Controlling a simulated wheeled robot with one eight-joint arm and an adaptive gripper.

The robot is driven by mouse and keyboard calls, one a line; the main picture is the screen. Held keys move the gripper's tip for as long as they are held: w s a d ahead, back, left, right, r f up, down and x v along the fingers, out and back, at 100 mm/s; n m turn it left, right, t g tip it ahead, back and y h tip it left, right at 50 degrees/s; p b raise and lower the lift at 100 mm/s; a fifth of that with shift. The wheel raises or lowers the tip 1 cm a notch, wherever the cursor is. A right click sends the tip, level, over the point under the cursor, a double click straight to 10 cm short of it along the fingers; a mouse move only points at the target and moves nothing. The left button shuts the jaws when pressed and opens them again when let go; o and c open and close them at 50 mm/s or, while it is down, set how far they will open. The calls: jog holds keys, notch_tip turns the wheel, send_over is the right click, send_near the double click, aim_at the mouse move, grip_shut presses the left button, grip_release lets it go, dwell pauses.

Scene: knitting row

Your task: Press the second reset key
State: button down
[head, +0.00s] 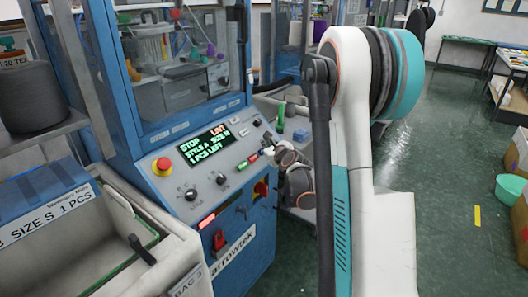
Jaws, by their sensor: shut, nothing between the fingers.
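The blue knitting machine's sloped grey control panel (205,165) is in the head view, left of centre. Its display (207,146) reads STOP, with LINT in orange and 1 PCS LEFT. No reset label is legible, so I cannot tell which is the second reset key. My gripper (267,150) is small in view at the panel's right edge, shut and empty. I cannot tell whether it touches the panel. My arm hides what is behind it.
A red emergency stop (162,166) and black knobs (190,194) are on the panel. A red switch (219,240) is on the front below. A grey bin (95,245) stands at the left. The green floor (450,150) at right is open, with a teal tub (509,188) beyond.

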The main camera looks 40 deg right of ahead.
jog(key=shift+w+f, duration=0.25)
jog(key=shift+f, duration=0.05)
dwell(0.5)
dwell(0.4)
jog(key=shift+s+d+r, duration=0.1)
jog(key=shift+s+r, duration=0.35)
jog(key=shift+r, duration=0.2)
jog(key=shift+s+r, duration=0.1)
jog(key=s+r+p, duration=0.1)
jog(key=r, duration=0.1)
jog(key=s+d+r+p, duration=0.1)
jog(key=shift+s+r+p, duration=0.3)
jog(key=shift+s+r, duration=0.05)
jog(key=shift+s, duration=0.05)
dwell(0.7)
